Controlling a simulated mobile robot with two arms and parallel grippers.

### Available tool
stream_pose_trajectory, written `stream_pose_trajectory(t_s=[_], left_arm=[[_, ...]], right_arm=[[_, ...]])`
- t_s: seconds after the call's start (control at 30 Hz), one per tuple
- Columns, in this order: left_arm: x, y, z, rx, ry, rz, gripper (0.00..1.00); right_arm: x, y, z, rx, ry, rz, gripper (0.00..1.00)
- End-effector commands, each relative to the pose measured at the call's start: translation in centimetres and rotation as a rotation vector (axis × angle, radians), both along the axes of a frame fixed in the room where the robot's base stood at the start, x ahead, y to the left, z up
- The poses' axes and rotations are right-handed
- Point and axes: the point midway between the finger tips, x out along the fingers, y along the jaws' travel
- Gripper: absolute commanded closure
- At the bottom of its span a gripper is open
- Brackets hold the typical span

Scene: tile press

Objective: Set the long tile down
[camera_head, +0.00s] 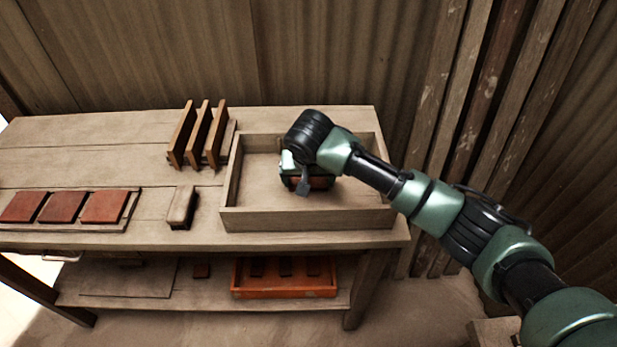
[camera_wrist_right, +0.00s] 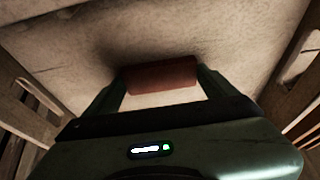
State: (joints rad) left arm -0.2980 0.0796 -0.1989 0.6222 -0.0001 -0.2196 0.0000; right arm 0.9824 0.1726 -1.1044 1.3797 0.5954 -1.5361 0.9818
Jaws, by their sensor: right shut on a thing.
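A long reddish-brown tile (camera_wrist_right: 162,75) is held between the two fingers of my right gripper (camera_wrist_right: 158,82) in the right wrist view. In the head view, my right gripper (camera_head: 306,186) is inside the wooden tray with low walls (camera_head: 305,220), and a strip of the tile (camera_head: 320,183) shows under it. Most of the tile is hidden by the gripper there. The tile is over the tray floor; I cannot tell whether it touches the floor. My left gripper is not in view.
Three square red tiles (camera_head: 62,207) lie on a board at the left of the bench (camera_head: 90,148). A pale block (camera_head: 181,207) stands left of the tray. A wooden rack with upright slats (camera_head: 203,135) stands behind it. An orange crate (camera_head: 285,293) sits on the lower shelf.

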Motion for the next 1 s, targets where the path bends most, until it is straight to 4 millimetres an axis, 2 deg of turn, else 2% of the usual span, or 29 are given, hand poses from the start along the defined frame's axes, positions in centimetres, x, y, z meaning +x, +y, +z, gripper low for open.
stream_pose_trajectory(t_s=[0.23,0.27,0.3,0.53,0.67,1.0], left_arm=[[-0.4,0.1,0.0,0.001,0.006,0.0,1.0],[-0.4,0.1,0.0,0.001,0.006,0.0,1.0],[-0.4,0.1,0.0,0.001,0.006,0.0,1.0],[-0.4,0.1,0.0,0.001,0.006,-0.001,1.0],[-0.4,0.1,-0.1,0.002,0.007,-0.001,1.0],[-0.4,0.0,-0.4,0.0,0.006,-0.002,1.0]], right_arm=[[0.0,0.0,-0.1,0.0,0.001,0.0,0.58],[0.0,0.0,-0.1,0.0,0.0,0.0,0.05],[0.0,0.0,-0.1,0.0,0.0,0.0,0.0],[0.0,0.0,0.0,0.0,0.0,0.001,0.0],[-0.3,0.1,0.9,0.001,-0.001,0.002,0.0],[-2.9,0.1,7.3,0.004,-0.003,0.002,0.0]])
